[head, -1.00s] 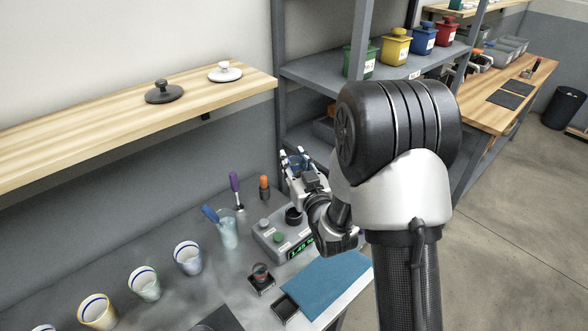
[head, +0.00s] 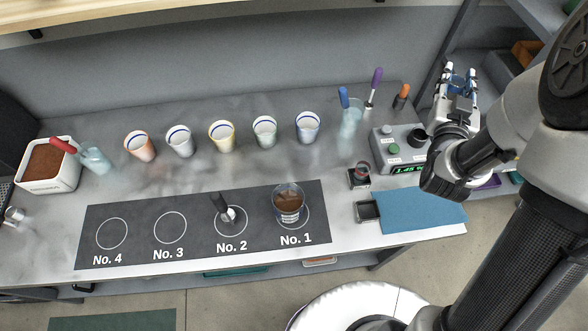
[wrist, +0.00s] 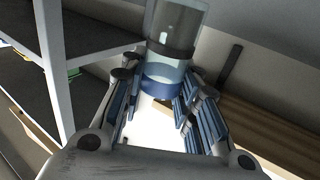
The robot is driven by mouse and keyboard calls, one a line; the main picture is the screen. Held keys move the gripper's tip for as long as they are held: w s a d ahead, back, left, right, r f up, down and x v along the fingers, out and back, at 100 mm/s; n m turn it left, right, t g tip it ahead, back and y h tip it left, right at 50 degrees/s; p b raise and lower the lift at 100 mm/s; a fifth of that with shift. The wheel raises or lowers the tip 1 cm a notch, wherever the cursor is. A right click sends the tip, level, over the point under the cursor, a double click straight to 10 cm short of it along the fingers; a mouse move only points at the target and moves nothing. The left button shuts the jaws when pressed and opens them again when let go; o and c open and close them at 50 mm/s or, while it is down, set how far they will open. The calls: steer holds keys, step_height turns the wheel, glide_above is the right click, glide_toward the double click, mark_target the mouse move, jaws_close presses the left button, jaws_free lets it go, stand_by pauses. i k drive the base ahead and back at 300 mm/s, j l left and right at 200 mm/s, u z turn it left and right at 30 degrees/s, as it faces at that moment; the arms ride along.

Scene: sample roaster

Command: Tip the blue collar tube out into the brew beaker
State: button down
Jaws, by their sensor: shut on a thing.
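My gripper (head: 460,80) is shut on the blue collar tube, raised above the back right of the bench by the scale. In the wrist view, the clear tube (wrist: 178,18) stands between the finger pads, with a dark band around its middle and a blue collar (wrist: 160,88) lower down. Its contents are not clear. A clear beaker (head: 289,205) with brown contents and a label stands on the No. 1 circle of the black mat; it looks like the brew beaker. My gripper is well to the right of it and apart from it.
A scale (head: 398,145) with a lit display sits below my gripper. A glass (head: 350,125) with a blue-handled tool, a purple-handled tool (head: 373,88) and several cups (head: 222,136) line the back. A blue mat (head: 420,210) is clear.

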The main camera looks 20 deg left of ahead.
mark_target(288, 198)
steer(key=k+u, duration=0.25)
steer(key=k, duration=0.5)
steer(key=k+j+u, duration=0.2)
steer(key=k, duration=0.5)
steer(key=l, duration=0.1)
